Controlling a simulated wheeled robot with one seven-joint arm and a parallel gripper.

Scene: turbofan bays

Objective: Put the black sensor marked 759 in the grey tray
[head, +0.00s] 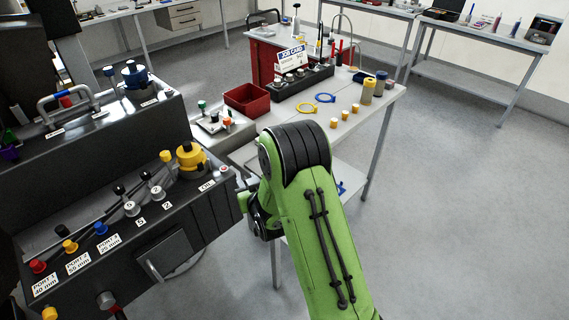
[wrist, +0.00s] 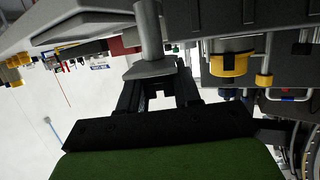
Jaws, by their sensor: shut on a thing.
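My gripper (wrist: 156,76) is shut on a grey flanged cylinder (wrist: 149,30) in the wrist view; its flat flange sits between the fingertips. No 759 marking shows on it, so I cannot tell whether it is the sensor. In the head view my gripper (head: 245,192) is mostly hidden behind my green arm, close to the right end of the dark panel. A pale grey tray-like holder (head: 224,137) with several small capped parts stands on the bench's left end. I cannot make out 759 on any part.
The dark panel (head: 175,225) with knobs, levers and port labels fills the left. On the bench (head: 350,122) are a red bin (head: 247,98), a black rack (head: 300,84) with a job card, rings and several yellow-capped parts. The floor at right is clear.

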